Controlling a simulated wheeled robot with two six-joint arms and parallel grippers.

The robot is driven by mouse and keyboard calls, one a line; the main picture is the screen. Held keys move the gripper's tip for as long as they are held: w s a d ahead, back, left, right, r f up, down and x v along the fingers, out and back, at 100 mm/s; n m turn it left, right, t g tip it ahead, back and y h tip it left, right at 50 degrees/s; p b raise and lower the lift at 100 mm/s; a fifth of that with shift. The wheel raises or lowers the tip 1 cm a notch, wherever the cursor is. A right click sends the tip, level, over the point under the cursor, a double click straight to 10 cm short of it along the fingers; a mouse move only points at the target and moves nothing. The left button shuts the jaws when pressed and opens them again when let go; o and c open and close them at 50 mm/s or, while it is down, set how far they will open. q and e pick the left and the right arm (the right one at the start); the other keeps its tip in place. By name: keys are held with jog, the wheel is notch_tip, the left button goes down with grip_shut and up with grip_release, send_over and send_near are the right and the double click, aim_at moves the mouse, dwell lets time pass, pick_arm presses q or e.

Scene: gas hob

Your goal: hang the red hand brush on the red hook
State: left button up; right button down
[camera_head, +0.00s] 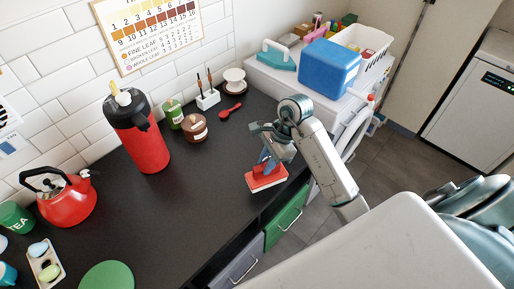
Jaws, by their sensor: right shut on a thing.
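The red hand brush (264,181), a red block with a pale layer along its lower edge, is at the right front edge of the black counter. My right gripper (268,162) is above it, pointing down, and is shut on it. The fingers and a small blue part hide some of its top. I cannot tell whether the brush touches the counter or is just above it. The red hook cannot be made out in this view. My left gripper is out of view.
A red flask (142,138), a red kettle (67,203), a brown pot (194,129) and a red spoon (230,112) stand or lie on the counter. A blue box (330,68) and white basket (377,51) are beyond my arm. The counter's middle is clear.

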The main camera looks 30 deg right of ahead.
jog(key=w+f+p, duration=0.1)
jog(key=w, duration=0.2)
jog(key=w+d+f+p, duration=0.1)
jog(key=w+f, duration=0.1)
jog(key=w, duration=0.1)
jog(key=w+d+f+p, duration=0.1)
jog(key=w+f+p, duration=0.1)
jog(key=w, duration=0.2)
jog(key=shift+d, duration=0.1)
jog(key=c, duration=1.2)
grip_release()
jog(key=shift+w, duration=0.1)
jog(key=shift+r, duration=0.15)
jog(key=v, duration=1.2)
